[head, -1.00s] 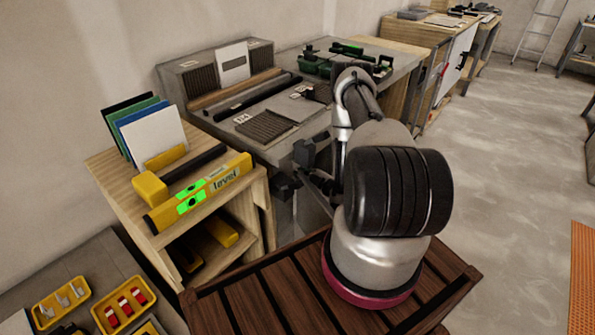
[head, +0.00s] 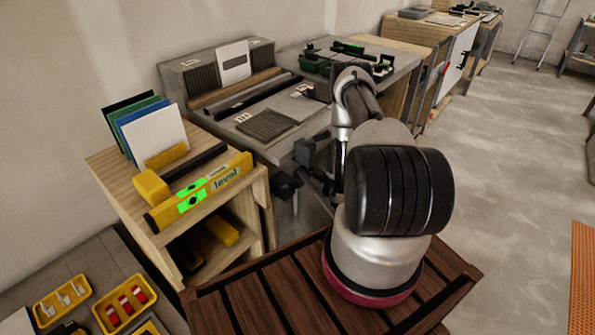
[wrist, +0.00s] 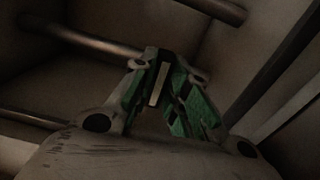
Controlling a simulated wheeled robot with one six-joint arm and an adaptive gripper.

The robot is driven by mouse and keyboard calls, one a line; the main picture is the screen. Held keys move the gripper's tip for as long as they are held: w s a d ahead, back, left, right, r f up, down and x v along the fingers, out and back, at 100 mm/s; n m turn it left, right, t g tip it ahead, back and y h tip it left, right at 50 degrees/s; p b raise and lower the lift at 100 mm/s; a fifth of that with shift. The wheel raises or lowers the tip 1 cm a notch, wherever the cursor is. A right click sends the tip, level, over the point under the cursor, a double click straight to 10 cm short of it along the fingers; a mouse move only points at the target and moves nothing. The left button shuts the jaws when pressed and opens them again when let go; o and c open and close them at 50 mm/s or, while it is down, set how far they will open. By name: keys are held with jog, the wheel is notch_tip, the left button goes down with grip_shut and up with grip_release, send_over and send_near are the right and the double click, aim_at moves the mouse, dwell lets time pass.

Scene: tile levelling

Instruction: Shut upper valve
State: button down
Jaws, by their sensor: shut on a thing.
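In the wrist view my gripper (wrist: 162,72) has green-lined fingers that come together at the middle. They are shut on a narrow pale bar (wrist: 160,84) seen edge-on, which looks like a valve handle; I cannot tell which valve it belongs to. The valve's body is not clear in the dark picture. Metal pipes (wrist: 90,42) run behind the fingers. In the head view my arm reaches down beside the grey workbench, and my fingers and the valve are hidden there.
The grey workbench (head: 275,149) carries a ribbed mat and long bars. A wooden shelf unit (head: 140,190) with a yellow level (head: 200,192) and upright tiles stands to its left. Yellow bins (head: 125,303) sit at lower left. The concrete floor (head: 500,150) at right is open.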

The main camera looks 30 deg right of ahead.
dwell(0.5)
jog(key=c, duration=1.4)
grip_release()
jog(key=v, duration=1.2)
